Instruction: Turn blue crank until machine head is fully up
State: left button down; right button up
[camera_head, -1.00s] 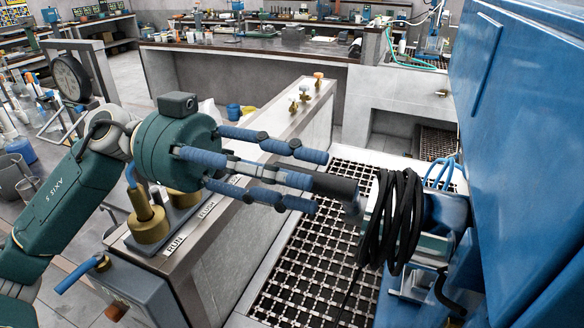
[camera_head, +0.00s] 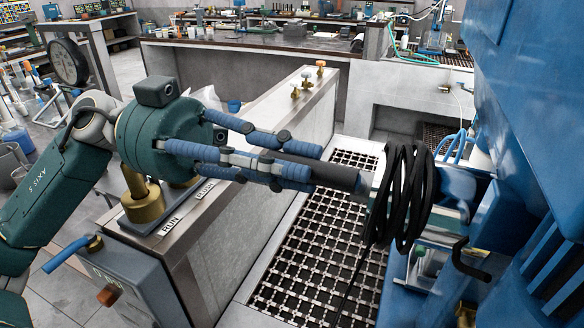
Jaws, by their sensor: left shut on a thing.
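My left gripper (camera_head: 300,162) comes in from the left, its blue-sleeved fingers closed around a dark grey cylindrical handle (camera_head: 338,177). The handle lies almost level and points right, to a small blue-grey piece (camera_head: 364,183) that looks like part of the crank. The rest of the crank is hidden behind a hanging coil of black cable (camera_head: 405,195). The large blue machine body (camera_head: 535,100) fills the right side and is cut off by the picture's edge. I cannot tell from this view how high its head stands. My right gripper is not in view.
A black hooked bar (camera_head: 468,262) juts out at right.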

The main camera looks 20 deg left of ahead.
pick_arm(q)
jog(key=shift+s+f+m+b, duration=0.3)
jog(key=shift+f, duration=0.3)
jog(key=shift+r, duration=0.1)
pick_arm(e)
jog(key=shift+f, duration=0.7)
pick_arm(q)
jog(key=c, duration=1.6)
grip_release()
jog(key=shift+w+r, duration=0.1)
jog(key=shift+w, duration=0.15)
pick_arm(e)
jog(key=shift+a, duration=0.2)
pick_arm(q)
jog(key=shift+r, duration=0.1)
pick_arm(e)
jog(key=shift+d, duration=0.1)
